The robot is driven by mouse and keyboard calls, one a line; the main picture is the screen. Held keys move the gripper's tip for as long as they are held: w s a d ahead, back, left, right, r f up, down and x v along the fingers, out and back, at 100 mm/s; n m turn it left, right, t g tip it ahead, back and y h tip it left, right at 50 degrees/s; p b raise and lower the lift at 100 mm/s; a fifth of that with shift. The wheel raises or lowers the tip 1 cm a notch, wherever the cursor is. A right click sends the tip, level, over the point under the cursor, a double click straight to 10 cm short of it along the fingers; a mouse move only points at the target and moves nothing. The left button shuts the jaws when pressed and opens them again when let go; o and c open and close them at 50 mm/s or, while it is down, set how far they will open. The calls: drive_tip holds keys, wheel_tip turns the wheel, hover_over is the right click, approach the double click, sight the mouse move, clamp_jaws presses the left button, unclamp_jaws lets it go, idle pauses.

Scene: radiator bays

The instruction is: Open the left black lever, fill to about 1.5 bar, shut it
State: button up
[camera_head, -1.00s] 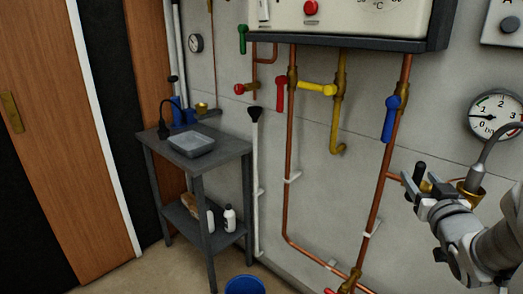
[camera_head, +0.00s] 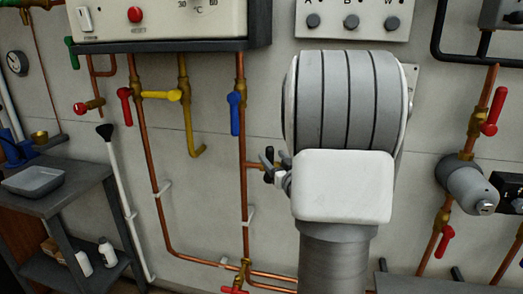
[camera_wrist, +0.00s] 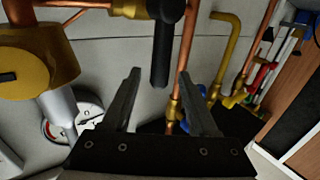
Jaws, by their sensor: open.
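A black lever (camera_wrist: 161,50) points down in the wrist view, its grip end between the fingertips of my open gripper (camera_wrist: 159,74). Gaps show on both sides of it, and the fingers are not shut on it. In the head view my gripper (camera_head: 276,172) is partly hidden by my arm, beside a copper branch pipe. The black lever (camera_head: 269,154) shows there only as a small dark piece. The pressure gauge (camera_wrist: 88,106) is partly visible in the wrist view behind a finger; its reading cannot be told. My arm covers its place in the head view.
A brass fitting (camera_wrist: 62,55) is close on the left in the wrist view. A grey side table (camera_head: 65,185) stands far left.

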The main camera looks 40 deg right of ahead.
drive_tip(key=x, duration=0.6)
clamp_jaws()
idle(1.4)
